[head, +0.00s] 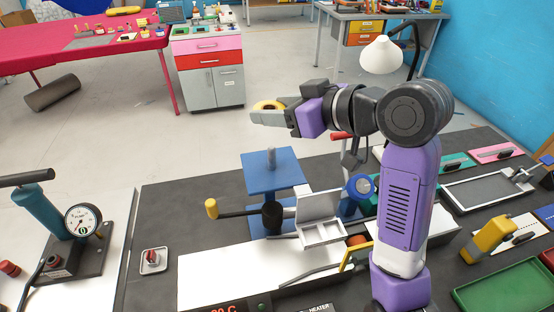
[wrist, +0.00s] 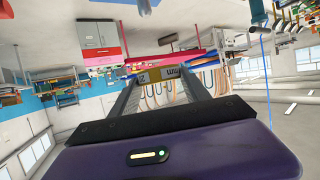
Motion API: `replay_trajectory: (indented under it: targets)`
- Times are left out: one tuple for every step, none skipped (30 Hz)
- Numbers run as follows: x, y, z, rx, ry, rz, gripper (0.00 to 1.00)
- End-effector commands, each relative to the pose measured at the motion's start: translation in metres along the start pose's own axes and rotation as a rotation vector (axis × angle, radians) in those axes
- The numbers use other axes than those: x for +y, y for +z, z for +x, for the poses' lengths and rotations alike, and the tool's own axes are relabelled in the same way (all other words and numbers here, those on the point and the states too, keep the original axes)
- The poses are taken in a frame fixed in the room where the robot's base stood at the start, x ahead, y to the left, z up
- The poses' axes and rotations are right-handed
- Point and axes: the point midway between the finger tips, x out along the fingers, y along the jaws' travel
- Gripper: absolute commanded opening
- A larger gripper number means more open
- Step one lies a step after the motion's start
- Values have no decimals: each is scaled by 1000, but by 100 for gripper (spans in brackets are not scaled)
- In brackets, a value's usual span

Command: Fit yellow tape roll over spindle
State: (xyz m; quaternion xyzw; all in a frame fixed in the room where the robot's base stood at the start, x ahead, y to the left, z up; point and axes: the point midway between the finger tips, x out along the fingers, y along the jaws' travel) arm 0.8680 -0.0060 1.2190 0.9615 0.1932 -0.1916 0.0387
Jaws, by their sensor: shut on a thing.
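The yellow tape roll (head: 268,104) is held up in the air at the end of my gripper (head: 264,112). In the head view the grey fingers cover its lower part, and it looks roughly flat. In the wrist view a yellow band (wrist: 178,74) with dark lettering shows between the far ends of my gripper's fingers (wrist: 170,78). The spindle, a short grey upright post (head: 271,156), stands on a square blue plate (head: 275,178) on the dark bench. The roll is above and apart from the spindle. The spindle cannot be made out in the wrist view.
A black bar with a yellow knob (head: 211,208) sticks out left below the plate. A white open box (head: 322,215) and a blue round part (head: 360,187) stand to its right. A gauge pump (head: 80,225) is at left. The air around the spindle's top looks clear.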

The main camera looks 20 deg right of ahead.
Motion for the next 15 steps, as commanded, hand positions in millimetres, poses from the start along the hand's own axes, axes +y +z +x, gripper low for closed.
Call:
replay_trajectory:
  targets:
    - [0,15,5,-6,-1,5,14]
    - [0,21,8,-6,-1,5,14]
    - [0,30,12,-7,-1,5,14]
    - [0,37,15,-6,-1,5,14]
    - [0,43,17,-6,-1,5,14]
    - [0,52,20,-6,0,5,14]
    - [0,57,23,-5,0,4,14]
    - [0,62,25,-5,-1,3,14]
    - [0,68,28,-4,0,4,14]
    - [0,72,29,-4,0,3,14]
    - [0,75,30,-3,0,2,14]
    - [0,77,32,-1,0,1,14]
    - [0,80,33,-1,0,1,14]
    - [0,81,34,-2,0,1,14]
    - [0,84,35,-3,0,1,14]
